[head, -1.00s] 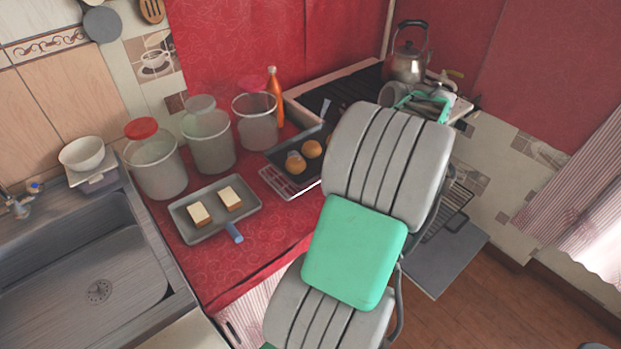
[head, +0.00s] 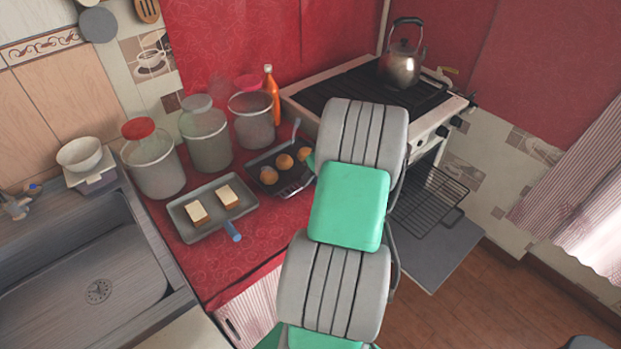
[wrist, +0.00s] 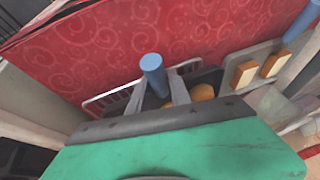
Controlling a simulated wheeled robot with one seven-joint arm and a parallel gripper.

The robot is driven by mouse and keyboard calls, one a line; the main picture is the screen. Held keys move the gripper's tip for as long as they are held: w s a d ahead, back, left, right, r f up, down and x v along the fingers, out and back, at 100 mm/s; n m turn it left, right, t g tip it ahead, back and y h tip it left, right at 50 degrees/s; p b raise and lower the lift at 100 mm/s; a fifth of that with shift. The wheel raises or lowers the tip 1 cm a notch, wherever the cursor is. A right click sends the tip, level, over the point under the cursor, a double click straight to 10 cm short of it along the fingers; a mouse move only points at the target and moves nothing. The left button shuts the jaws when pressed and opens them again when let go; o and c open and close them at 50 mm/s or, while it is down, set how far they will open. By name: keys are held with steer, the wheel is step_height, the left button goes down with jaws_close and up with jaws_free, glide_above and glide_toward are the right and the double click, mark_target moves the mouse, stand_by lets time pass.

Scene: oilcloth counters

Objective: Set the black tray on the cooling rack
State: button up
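The black tray (head: 262,160) holds several round buns and is at the middle of the red counter in the head view. My gripper (wrist: 155,84) is shut on a blue handle (wrist: 152,64) at the tray's near end, one finger on each side. The dark tray also shows just beyond the fingers in the wrist view. The pale wire cooling rack (wrist: 106,98) shows there to the left of the tray, partly covered by it. I cannot tell whether the tray touches the rack.
A grey tray (head: 187,211) with two bread slices lies left of the black tray. Three lidded jars (head: 207,140) and an orange bottle (head: 271,97) stand behind. The stove (head: 335,85) with a kettle (head: 402,65) is at right, its oven door (head: 437,250) open.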

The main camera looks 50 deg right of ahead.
steer(key=o, duration=0.4)
steer(key=v, duration=1.2)
steer(key=w+a+r+n+g, duration=0.1)
steer(key=w+a+r, duration=0.15)
steer(key=a, duration=0.85)
steer(key=w+a+r+n, duration=0.1)
steer(key=w+a, duration=0.3)
steer(key=a, duration=0.8)
steer(key=shift+h, duration=0.7)
steer(key=s+a, duration=0.3)
steer(key=a, duration=0.1)
steer(key=s+a, duration=0.3)
steer(key=a, duration=0.2)
steer(key=s+a+f, duration=0.1)
steer(key=s+a, duration=0.2)
steer(key=a, duration=0.2)
steer(key=shift+a, duration=0.15)
